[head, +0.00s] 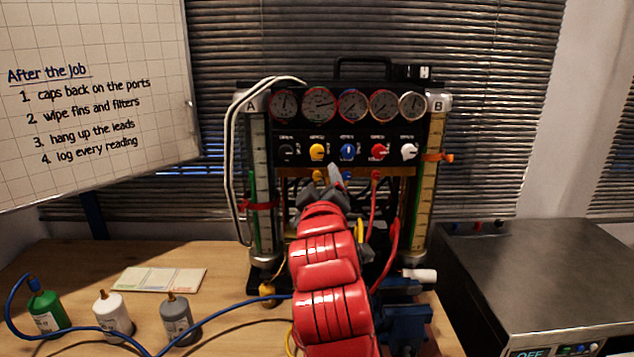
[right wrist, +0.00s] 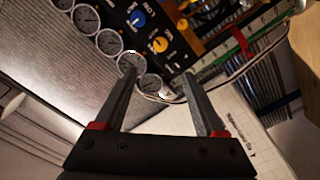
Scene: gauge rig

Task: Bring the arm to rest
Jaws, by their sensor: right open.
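My right arm, with red segments, reaches up from the bottom middle of the head view. Its right gripper (head: 335,185) is in front of the lower part of the gauge rig (head: 345,135). The right wrist view shows the gripper (right wrist: 160,72) open, its two dark fingers spread with nothing seen between them. The gauge row, a blue knob (right wrist: 137,18) and a yellow knob (right wrist: 160,44) lie beyond the fingertips. Whether the fingers touch the rig, I cannot tell. The arm hides part of the lower rig with its hoses. My left gripper is not in view.
Green (head: 46,309), white (head: 112,314) and grey (head: 178,318) bottles and a blue hose stand on the wooden table (head: 235,262) at left. A colour-striped card (head: 160,279) lies behind them. A blue vise (head: 408,325) is right of my arm, and a dark metal box (head: 540,275) further right.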

